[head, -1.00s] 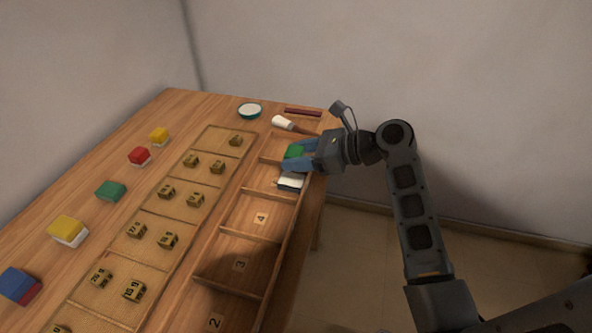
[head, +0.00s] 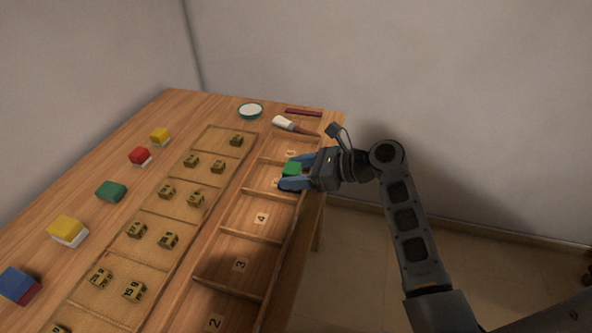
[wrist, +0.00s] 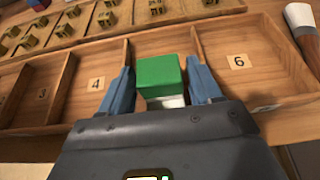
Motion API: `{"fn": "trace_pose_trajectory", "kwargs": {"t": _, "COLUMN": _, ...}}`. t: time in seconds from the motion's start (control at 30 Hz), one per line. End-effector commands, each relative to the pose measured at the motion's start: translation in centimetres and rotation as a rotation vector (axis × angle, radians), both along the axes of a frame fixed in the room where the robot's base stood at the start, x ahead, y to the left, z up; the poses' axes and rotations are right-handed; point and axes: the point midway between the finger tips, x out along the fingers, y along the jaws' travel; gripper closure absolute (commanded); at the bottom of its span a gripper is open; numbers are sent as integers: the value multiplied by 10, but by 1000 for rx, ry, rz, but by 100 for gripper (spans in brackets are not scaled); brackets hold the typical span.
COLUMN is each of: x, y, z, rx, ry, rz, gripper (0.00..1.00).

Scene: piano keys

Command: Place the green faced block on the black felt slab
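A green block (head: 292,168) sits between the two blue fingers of my gripper (head: 298,170), over the compartment beyond the one marked 4. In the wrist view the green block (wrist: 160,75) fills the gap between the fingertips, which look shut on its sides. A white surface (wrist: 166,102) shows just under the green; I cannot tell whether it is part of the block. In the head view a dark patch, perhaps the black felt slab (head: 287,188), shows under the near finger and is mostly hidden.
Low wooden walls divide the numbered tray (head: 250,236); the compartment marked 6 (wrist: 255,75) is to the right in the wrist view. A white-ended brush (head: 284,123) lies at its far end. Coloured blocks (head: 68,230) and brass cubes (head: 134,291) stand leftward.

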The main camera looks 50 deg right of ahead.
Motion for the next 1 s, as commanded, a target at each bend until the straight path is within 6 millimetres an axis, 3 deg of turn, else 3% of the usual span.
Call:
{"fn": "trace_pose_trajectory", "kwargs": {"t": 0.13, "x": 0, "y": 0, "z": 0, "rx": 0, "ry": 0, "rz": 0, "gripper": 24}}
{"fn": "trace_pose_trajectory", "kwargs": {"t": 0.47, "x": -4, "y": -2, "z": 5, "rx": -2, "ry": -2, "rz": -2, "gripper": 24}}
{"fn": "trace_pose_trajectory", "kwargs": {"t": 1.0, "x": -88, "y": -32, "z": 42, "rx": -2, "ry": -1, "rz": -1, "gripper": 24}}
